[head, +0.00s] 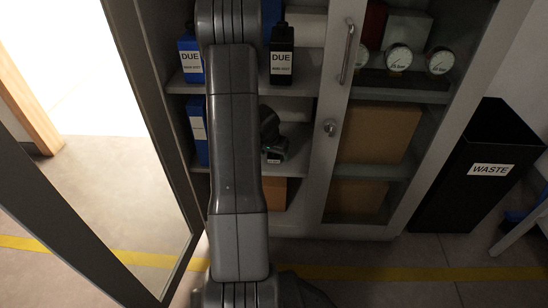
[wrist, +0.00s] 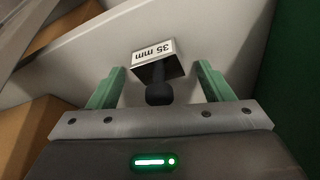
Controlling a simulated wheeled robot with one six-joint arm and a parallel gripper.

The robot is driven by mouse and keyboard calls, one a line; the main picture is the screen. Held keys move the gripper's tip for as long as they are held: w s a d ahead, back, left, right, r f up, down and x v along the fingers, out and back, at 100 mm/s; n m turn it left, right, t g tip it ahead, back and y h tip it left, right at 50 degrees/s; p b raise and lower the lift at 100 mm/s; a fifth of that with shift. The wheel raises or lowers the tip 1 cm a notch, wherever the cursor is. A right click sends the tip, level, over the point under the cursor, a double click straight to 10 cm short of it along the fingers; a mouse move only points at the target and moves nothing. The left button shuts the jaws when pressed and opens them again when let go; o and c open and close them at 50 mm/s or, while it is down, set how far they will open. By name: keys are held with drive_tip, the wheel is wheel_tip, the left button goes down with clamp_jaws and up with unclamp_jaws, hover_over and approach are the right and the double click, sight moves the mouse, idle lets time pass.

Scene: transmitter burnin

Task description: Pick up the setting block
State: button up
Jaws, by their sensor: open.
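The setting block (wrist: 156,65) is a small dark block with a white "35 mm" label, which reads upside down in the wrist view. A black round knob (wrist: 158,93) sticks out from it toward me. The block stands on a pale grey shelf. My gripper (wrist: 160,68) is open, with one green finger on each side of the block and knob. A gap shows on both sides, and neither finger appears to touch.
The cabinet's left door stands open; its right glass door (head: 376,120) is closed, with gauges (head: 398,59) and boxes behind it. A black waste bin (head: 470,190) stands at right. Cardboard (wrist: 60,130) shows at left in the wrist view.

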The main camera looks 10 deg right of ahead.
drive_tip(key=c, duration=1.3)
drive_tip(key=shift+c, duration=0.2)
